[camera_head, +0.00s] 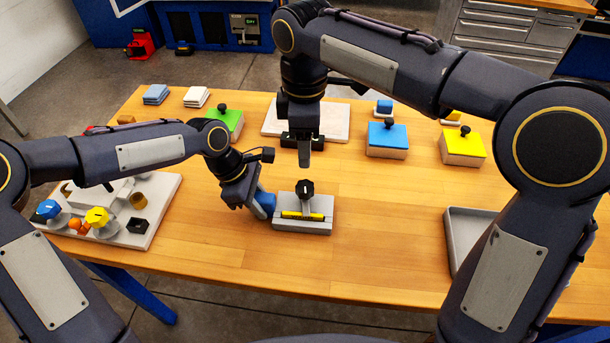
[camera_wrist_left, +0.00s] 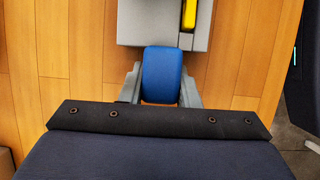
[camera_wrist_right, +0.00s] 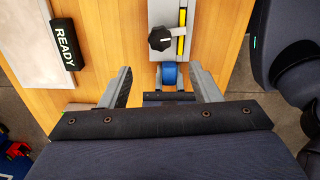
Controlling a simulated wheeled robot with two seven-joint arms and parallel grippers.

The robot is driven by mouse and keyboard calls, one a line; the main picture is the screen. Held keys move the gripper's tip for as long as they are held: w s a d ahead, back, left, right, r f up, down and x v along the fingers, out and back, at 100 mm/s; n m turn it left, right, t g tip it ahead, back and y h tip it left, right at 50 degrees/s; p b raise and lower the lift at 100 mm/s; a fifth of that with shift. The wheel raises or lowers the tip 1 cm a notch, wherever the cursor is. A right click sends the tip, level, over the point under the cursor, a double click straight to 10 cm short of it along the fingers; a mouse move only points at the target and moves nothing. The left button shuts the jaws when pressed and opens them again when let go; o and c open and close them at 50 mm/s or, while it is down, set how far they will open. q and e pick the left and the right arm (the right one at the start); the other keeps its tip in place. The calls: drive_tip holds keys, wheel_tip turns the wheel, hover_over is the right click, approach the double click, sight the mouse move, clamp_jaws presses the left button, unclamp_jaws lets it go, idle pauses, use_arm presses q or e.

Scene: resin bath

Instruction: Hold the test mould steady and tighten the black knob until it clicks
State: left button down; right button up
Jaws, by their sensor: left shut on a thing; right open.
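The test mould (camera_head: 303,226) is a grey block with a yellow strip along it, on the middle of the wooden table. Its black knob (camera_head: 306,189) stands upright on top, and also shows in the right wrist view (camera_wrist_right: 161,39). A blue handle (camera_wrist_left: 162,75) sticks out from the mould's left side. My left gripper (camera_head: 262,205) is shut on this blue handle, with one finger on each side. My right gripper (camera_head: 304,155) is open and empty, pointing down above and behind the knob. In the right wrist view its fingers (camera_wrist_right: 160,88) are apart, with the knob beyond them.
A black READY sign (camera_wrist_right: 64,44) stands by a pale board (camera_head: 340,122) behind the mould. Blue (camera_head: 387,140), yellow (camera_head: 462,146) and green (camera_head: 228,121) lidded boxes stand farther back. A parts tray (camera_head: 165,190) is left, a grey tray (camera_head: 456,214) right. Table right of the mould is clear.

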sight(305, 186)
wheel_tip(305, 186, down, 12)
drive_tip(key=n, duration=0.9)
drive_tip(key=shift+n, duration=0.4)
drive_tip(key=shift+r, duration=0.1)
drive_tip(key=c, duration=1)
